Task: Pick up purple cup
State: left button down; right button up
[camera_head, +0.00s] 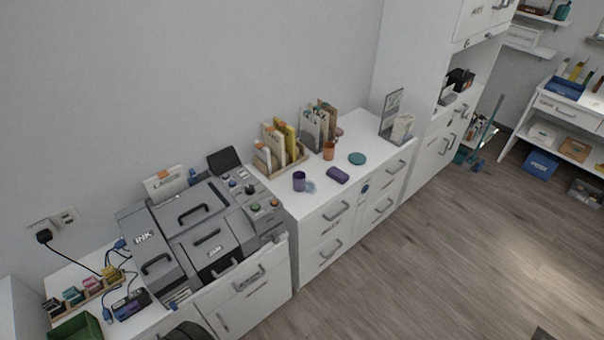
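The purple cup (299,181) stands upright on the white cabinet top (376,146), near its left front part, close to the grey printer. A small pale blue item (310,187) sits just right of the cup. Neither of my grippers can be made out in the head view; a dark rounded shape at the bottom edge is too cut off to identify.
A purple case (338,175), an orange cup (328,151) and a teal round item (357,158) lie nearby. File holders (280,152) stand behind. The large grey printer (205,230) is left of the cup. The wooden floor (420,270) in front is clear.

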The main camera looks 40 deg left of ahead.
aim_at(299, 176)
jog(key=u, duration=0.45)
jog(key=i, duration=0.85)
jog(key=u, duration=0.8)
